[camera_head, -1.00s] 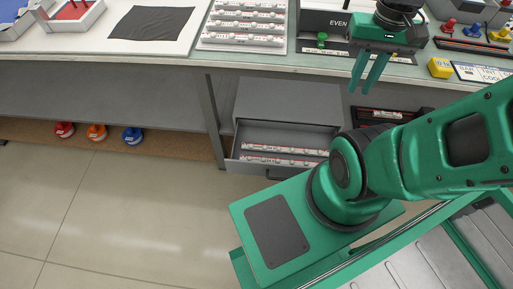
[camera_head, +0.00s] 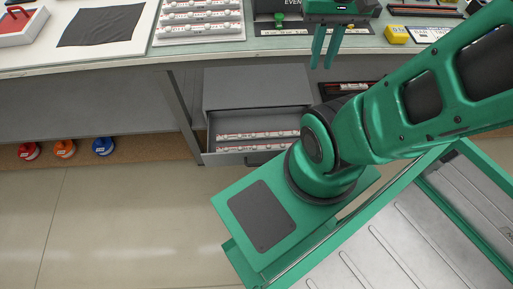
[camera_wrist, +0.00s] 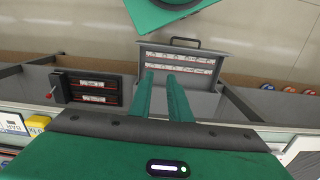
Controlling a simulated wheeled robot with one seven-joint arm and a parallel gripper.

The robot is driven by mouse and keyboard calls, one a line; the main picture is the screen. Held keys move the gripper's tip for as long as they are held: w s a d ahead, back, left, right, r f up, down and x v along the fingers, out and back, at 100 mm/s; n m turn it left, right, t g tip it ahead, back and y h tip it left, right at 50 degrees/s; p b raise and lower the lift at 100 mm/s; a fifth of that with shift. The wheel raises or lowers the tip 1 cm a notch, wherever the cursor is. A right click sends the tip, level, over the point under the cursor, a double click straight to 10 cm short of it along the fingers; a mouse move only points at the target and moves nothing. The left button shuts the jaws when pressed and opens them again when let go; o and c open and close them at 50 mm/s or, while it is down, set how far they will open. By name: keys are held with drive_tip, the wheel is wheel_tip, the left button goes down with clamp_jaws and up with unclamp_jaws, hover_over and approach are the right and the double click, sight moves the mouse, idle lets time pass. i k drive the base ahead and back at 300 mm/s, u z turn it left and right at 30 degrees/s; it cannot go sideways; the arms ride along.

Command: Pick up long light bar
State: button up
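Two long light bars (camera_head: 258,135) lie side by side in an open grey drawer (camera_head: 237,160) below the counter. The bars are white with red marks and also show in the wrist view (camera_wrist: 182,59). My green gripper (camera_head: 322,62) is over the counter's front edge, up and to the right of the drawer in the head view. In the wrist view its two fingers (camera_wrist: 160,76) are parallel with a gap between them and nothing held. Their tips overlap the drawer's near part in that picture, but they look well above it. My arm hides the drawer's right end.
Several shorter-looking bars lie in a white rack (camera_head: 200,38) on the counter (camera_head: 130,62). A dark panel (camera_wrist: 88,90) with two bar slots sits beside the drawer. A yellow block (camera_head: 396,34) stands on the counter. Red, orange and blue items (camera_head: 65,149) stand on a low shelf.

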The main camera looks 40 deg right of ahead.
sight(285, 144)
drive_tip(key=u, duration=1.35)
drive_tip(key=k, duration=0.85)
drive_tip(key=z, duration=0.6)
